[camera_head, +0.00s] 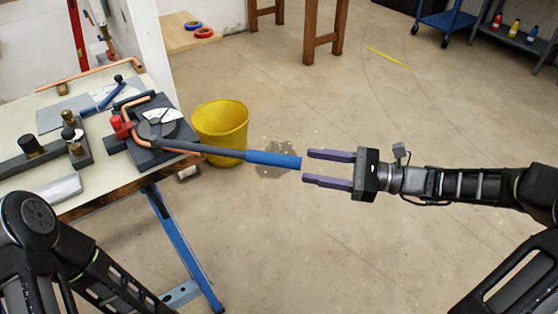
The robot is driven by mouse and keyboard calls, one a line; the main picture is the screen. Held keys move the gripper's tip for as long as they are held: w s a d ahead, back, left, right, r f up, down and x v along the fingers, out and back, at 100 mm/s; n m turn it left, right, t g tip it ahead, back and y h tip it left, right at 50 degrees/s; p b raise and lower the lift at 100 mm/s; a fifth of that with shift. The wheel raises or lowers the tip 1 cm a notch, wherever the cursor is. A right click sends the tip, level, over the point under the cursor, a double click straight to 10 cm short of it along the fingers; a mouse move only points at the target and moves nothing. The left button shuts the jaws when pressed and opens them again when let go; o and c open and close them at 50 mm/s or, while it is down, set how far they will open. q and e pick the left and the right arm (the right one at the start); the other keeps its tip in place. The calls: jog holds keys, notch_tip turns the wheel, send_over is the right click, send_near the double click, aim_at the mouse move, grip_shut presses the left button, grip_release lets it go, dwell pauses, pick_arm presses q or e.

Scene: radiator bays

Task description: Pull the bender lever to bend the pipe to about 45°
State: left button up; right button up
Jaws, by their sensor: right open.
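The bender (158,128) sits on the workbench at the left, with a dark base and a white angle scale. Its lever (235,155) reaches out past the bench edge to the right and ends in a blue grip (273,159). A copper pipe (122,128) lies in the bender beside a red part; its bend angle is hard to judge. My right gripper (306,168) is open and level, its two purple fingers pointing left at the end of the blue grip. The grip's tip is close to the fingertips, with nothing held. My left arm shows at the lower left; its gripper is out of frame.
The workbench (110,190) has a blue folding leg (185,250) and holds another blue-handled tool (105,100), a loose copper pipe (90,74) and dark fittings. A yellow bucket (221,130) stands on the floor behind the lever. Open floor lies around my right gripper.

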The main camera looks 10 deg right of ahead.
aim_at(282, 161)
jog(key=x, duration=0.8)
jog(key=shift+b, duration=0.3)
jog(key=shift+c, duration=0.2)
grip_shut()
dwell(0.9)
